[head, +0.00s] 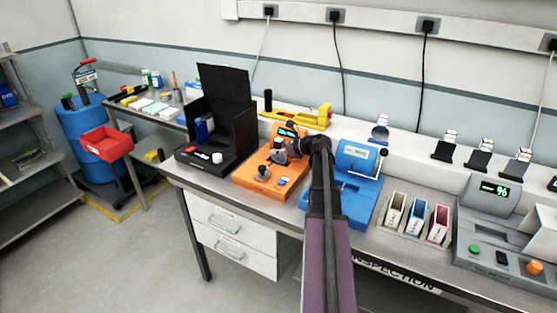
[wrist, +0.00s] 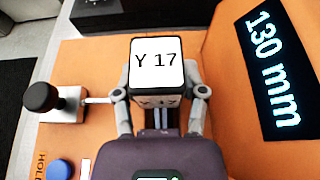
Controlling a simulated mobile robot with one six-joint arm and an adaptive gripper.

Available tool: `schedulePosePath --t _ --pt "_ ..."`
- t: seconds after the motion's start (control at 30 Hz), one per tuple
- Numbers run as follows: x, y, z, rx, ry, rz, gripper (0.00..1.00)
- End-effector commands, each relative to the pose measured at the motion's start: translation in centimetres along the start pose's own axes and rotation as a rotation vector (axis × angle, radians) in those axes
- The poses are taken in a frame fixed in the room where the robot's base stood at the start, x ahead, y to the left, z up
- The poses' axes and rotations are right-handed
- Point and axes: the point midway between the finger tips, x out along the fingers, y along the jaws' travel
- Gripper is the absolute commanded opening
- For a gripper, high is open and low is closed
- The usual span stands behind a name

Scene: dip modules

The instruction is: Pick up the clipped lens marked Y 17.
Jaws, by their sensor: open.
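The clipped lens marked Y 17 shows in the wrist view as a dark-edged clip with a white label (wrist: 156,62) facing the camera. It is at the orange station (head: 256,178). My gripper (wrist: 162,94) is open, with one finger on each side of the clip just below the label. I cannot tell whether the fingers touch it. The lens below the clip is hidden. In the head view my gripper (head: 285,149) is over the orange station, and the lens cannot be made out clearly there.
The station's display (wrist: 274,68) reads 130 mm. A black-knobbed lever (wrist: 42,97) stands left of the clip, with a blue button (wrist: 57,169) below. A black box (head: 218,115) is left of the station; a blue machine (head: 350,200) is close on the right.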

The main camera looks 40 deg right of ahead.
Motion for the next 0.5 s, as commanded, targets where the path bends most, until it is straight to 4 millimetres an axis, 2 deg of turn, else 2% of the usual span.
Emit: schedulePosePath --t 0.13,0.5 --pt "1.04 0.0 -0.05 -0.001 0.0 0.0 0.54" --pt "1.16 0.09 0.06 -0.001 0.0 0.001 0.54"
